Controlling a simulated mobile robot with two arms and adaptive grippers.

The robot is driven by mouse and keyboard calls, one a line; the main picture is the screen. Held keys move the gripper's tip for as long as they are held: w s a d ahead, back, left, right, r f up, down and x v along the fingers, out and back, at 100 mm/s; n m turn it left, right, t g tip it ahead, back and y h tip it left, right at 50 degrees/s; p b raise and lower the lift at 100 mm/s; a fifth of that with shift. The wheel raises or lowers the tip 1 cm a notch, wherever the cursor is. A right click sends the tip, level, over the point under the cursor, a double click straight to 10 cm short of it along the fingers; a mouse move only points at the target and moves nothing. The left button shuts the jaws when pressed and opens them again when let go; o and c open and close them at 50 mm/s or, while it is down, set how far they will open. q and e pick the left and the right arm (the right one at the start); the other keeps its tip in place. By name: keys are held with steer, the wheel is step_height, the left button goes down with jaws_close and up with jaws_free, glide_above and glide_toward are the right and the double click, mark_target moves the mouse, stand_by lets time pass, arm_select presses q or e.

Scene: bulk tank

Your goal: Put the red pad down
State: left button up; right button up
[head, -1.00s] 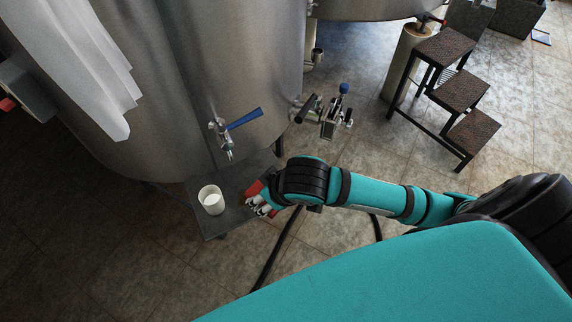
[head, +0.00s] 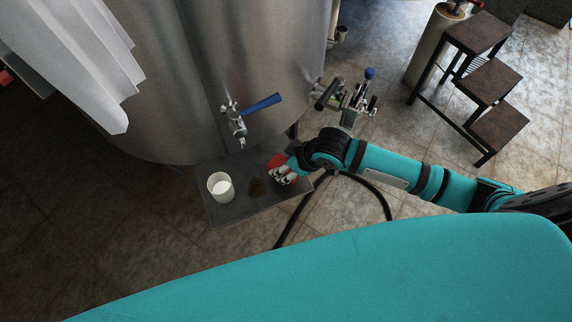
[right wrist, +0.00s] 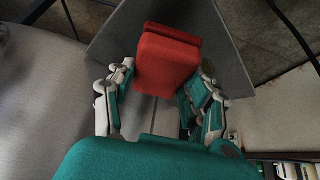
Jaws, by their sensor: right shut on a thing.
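The red pad (right wrist: 168,62) is a thick block between the two fingers of my right gripper (right wrist: 163,85), shut on it in the right wrist view. In the head view the pad (head: 277,160) shows as a red patch at my right gripper (head: 283,173), over the right part of the dark metal shelf (head: 225,213). I cannot tell whether the pad touches the shelf. A dark brown patch (head: 257,187) lies on the shelf, just left of the gripper. My left gripper is not in view.
A white cup (head: 220,187) with white contents stands on the shelf's left part. A blue-handled tap (head: 240,120) on the steel tank (head: 180,80) hangs above the shelf. A valve (head: 350,97) juts out behind my right arm. A step stool (head: 480,85) stands at the right.

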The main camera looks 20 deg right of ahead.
steer(key=shift+w+d+f, duration=0.1)
steer(key=shift+w+d, duration=0.05)
steer(key=shift+w, duration=0.6)
step_height(320, 180, down, 3)
steer(key=shift+f, duration=0.4)
steer(key=o, duration=1)
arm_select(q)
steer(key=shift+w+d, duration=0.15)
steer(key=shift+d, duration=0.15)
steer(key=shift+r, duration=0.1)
arm_select(e)
steer(key=shift+s+d+r, duration=0.15)
steer(key=shift+r, duration=0.35)
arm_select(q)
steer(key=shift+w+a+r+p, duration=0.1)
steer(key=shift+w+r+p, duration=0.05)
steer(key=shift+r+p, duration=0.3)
arm_select(e)
steer(key=v, duration=1.1)
steer(key=shift+r, duration=0.15)
